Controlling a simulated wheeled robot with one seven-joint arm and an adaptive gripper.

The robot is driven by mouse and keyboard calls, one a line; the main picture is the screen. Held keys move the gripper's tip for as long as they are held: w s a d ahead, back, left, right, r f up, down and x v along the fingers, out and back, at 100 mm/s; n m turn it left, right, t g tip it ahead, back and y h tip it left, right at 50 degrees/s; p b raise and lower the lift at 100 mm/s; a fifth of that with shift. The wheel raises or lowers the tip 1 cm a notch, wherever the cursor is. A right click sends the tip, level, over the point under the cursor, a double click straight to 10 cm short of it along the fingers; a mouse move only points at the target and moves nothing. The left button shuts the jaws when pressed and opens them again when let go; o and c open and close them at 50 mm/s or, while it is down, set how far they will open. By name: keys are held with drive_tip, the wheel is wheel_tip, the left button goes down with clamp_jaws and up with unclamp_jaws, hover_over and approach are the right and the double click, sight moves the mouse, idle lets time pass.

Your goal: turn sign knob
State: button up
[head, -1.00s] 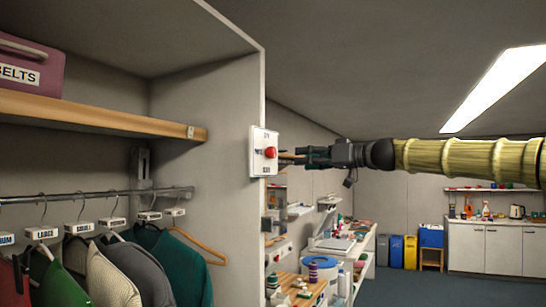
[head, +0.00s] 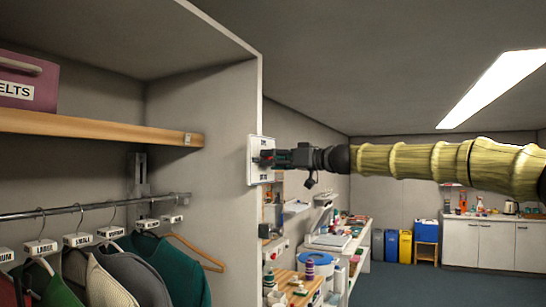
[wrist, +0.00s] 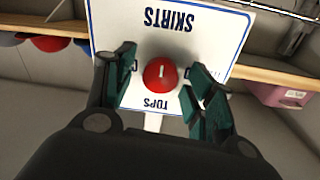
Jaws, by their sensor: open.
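The sign is a white plate (wrist: 113,22) on the end edge of the wardrobe's side panel. It reads SKIRTS and TOPS, upside down in the wrist view. Its round red knob (wrist: 161,74) has a short white mark on its face. My gripper (wrist: 160,82) is open, with one green-padded finger on each side of the knob and a gap visible on both sides. In the head view my gripper (head: 272,157) reaches the sign plate (head: 255,172) from the right and covers most of the knob.
A wooden shelf (head: 100,126) holds a pink BELTS box (head: 30,85). Below it a metal rail (head: 95,206) carries several garments on labelled hangers. A workbench (head: 335,240) with clutter stands behind to the right. The floor at right is clear.

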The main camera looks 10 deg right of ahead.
drive_tip(key=shift+s+d+r, duration=0.1)
drive_tip(key=shift+d, duration=0.05)
drive_tip(key=c, duration=1)
drive_tip(key=shift+c, duration=0.2)
drive_tip(key=shift+m, duration=0.4)
drive_tip(key=shift+w+m+g+p, duration=0.2)
drive_tip(key=shift+m+p, duration=0.45)
drive_tip(key=shift+m, duration=3.5)
drive_tip(key=shift+m+g+p, duration=0.3)
drive_tip(key=shift+m+p, duration=0.35)
drive_tip(key=shift+m, duration=3.5)
